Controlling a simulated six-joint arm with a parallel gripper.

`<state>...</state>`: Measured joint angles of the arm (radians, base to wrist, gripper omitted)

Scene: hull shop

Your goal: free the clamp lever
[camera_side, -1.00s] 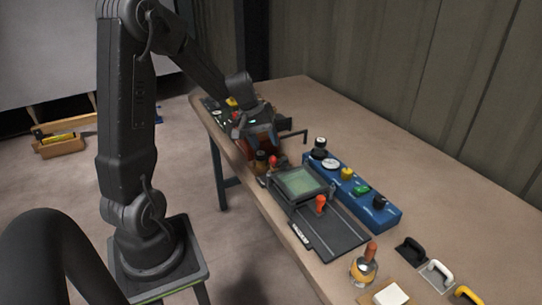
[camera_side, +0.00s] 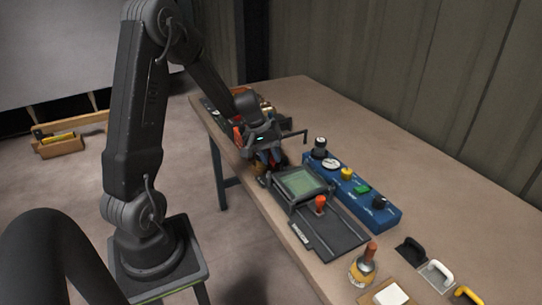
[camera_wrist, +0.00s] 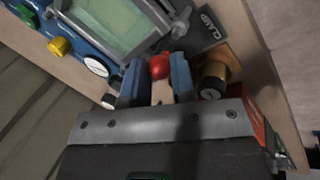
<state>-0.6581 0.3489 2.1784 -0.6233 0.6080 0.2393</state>
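A red ball knob (camera_wrist: 160,66), which looks like the end of the clamp lever, shows in the wrist view beside a dark plate lettered "CLAMP" (camera_wrist: 208,24). My gripper (camera_wrist: 158,80) has its two blue-grey fingers apart, with the knob in line with the gap just beyond their tips. Space shows between the fingers, and I cannot tell whether either touches the knob. In the side view my gripper (camera_side: 269,159) is low over the bench beside the fixture with the greenish screen (camera_side: 302,181) and hides the knob. The lever's shaft is hidden.
An orange-red knob (camera_side: 320,203) stands on the black rail plate (camera_side: 328,232). A blue panel (camera_side: 385,214) with knobs and a gauge lies behind. A dark-capped tan cylinder (camera_wrist: 213,80) is close right of the fingers.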

